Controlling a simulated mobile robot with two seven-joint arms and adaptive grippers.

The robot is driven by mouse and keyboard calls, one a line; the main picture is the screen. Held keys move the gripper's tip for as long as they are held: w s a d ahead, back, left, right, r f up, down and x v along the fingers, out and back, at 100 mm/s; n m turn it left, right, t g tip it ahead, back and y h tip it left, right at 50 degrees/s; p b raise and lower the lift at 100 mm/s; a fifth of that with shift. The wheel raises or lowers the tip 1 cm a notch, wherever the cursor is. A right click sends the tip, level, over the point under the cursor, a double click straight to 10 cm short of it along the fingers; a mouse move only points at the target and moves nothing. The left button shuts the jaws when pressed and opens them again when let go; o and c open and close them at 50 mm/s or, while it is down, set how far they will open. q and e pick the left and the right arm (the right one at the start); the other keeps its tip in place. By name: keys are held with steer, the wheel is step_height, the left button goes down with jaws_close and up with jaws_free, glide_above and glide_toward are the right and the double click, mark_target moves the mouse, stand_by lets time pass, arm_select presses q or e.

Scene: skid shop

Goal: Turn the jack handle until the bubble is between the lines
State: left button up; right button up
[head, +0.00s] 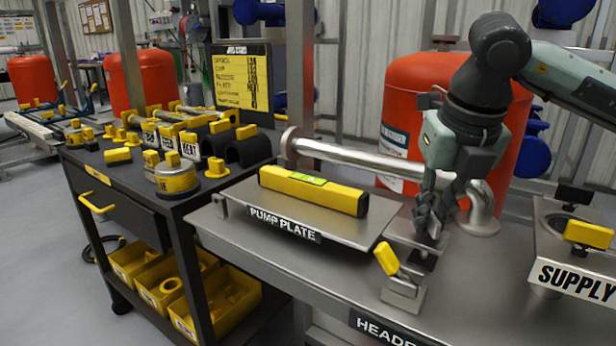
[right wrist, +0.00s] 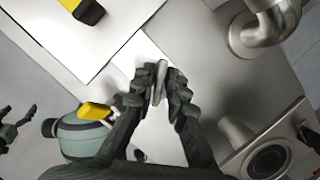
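The yellow spirit level (head: 312,190) lies on the steel pump plate (head: 340,226), its green vial on top. The bubble is too small to place against the lines. The jack (head: 403,292) stands at the plate's right front corner, with its yellow handle (head: 386,258) tilted up to the left. The handle also shows in the right wrist view (right wrist: 95,110). My right gripper (head: 432,225) points down just behind and right of the handle, apart from it. My left gripper (right wrist: 18,122) shows small at the wrist view's left edge, fingers spread.
A steel pipe with an elbow (head: 482,205) runs behind the plate and beside my right gripper. The supply block (head: 575,270) stands at the right. A dark cart (head: 120,185) with yellow-capped parts is at the left. The bench front (head: 300,275) is clear.

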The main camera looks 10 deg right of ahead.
jaws_close()
steer(key=shift+f+n+b, duration=0.2)
steer(key=shift+n+b, duration=0.25)
steer(key=shift+n, duration=0.05)
steer(key=shift+n+y+b, duration=0.4)
steer(key=shift+n, duration=0.4)
steer(key=shift+r+n, duration=0.2)
steer(key=shift+n, duration=0.2)
steer(key=shift+f, duration=0.1)
